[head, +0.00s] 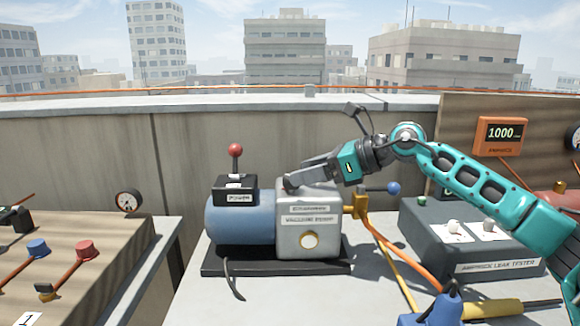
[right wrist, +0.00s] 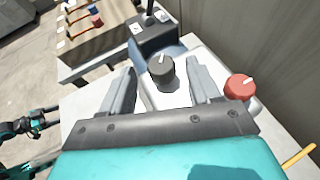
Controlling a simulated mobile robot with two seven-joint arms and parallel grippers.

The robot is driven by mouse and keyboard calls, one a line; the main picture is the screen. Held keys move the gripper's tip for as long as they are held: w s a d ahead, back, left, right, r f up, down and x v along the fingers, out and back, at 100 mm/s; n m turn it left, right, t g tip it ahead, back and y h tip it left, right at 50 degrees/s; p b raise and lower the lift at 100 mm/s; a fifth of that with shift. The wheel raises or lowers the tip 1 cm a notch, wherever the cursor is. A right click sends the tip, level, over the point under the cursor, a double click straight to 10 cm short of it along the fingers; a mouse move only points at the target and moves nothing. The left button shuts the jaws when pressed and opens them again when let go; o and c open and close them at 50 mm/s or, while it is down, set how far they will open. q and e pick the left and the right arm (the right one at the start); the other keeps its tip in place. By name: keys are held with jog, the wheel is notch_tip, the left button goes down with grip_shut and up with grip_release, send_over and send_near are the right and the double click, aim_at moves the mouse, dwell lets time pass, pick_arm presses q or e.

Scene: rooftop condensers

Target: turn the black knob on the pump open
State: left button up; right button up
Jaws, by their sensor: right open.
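The vacuum pump (head: 308,240) stands on the table in the middle of the head view, with a blue motor body and a grey front block. In the right wrist view the black knob (right wrist: 160,72) stands upright on the pump's pale top, with a light mark line on its cap. My right gripper (head: 307,174) is over the pump's top. Its two fingers (right wrist: 157,90) are apart, one on each side of the black knob, with gaps visible. My left arm shows small at the left edge of the right wrist view; its finger opening is too small to judge.
A red knob (right wrist: 239,86) sits just outside the right finger. A red-balled power lever (head: 235,151) rises at the pump's left, and a blue-balled lever (head: 392,188) juts right. A leak tester (head: 490,268) stands at right. A parapet (head: 100,150) runs behind.

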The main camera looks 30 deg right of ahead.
jog(key=shift+x, duration=2.25)
jog(key=shift+c, duration=1.3)
jog(key=c, duration=0.7)
